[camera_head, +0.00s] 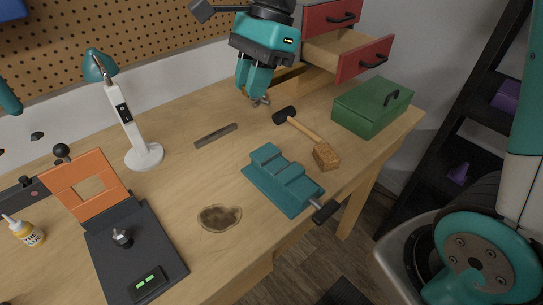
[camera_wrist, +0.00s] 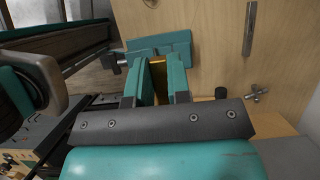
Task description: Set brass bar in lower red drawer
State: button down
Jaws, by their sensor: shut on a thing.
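My gripper (camera_head: 254,95) is above the back of the workbench, left of the drawer unit, fingers pointing down. In the wrist view its teal fingers (camera_wrist: 161,72) are closed on the brass bar (camera_wrist: 158,75), which shows as a golden strip between them. In the head view a yellowish strip shows beside the fingers; I cannot tell whether it is the bar or the cabinet. The lower red drawer (camera_head: 364,61) is pulled out, with part of its wooden interior visible. The upper red drawer (camera_head: 331,15) is shut above it. My gripper is outside the lower drawer.
A green box (camera_head: 372,107) stands below the open drawer at the right. A mallet (camera_head: 306,128), a teal vise (camera_head: 282,181), a grey metal bar (camera_head: 216,135) and a white lamp (camera_head: 144,156) are on the bench. A small metal piece (camera_head: 262,101) lies near my fingertips.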

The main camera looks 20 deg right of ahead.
jog(key=shift+a+f, duration=0.1)
jog(key=shift+f, duration=9.75)
jog(key=shift+f, duration=0.4)
jog(key=c, duration=1.1)
grip_release()
jog(key=shift+r+b, duration=0.1)
jog(key=shift+b, duration=0.55)
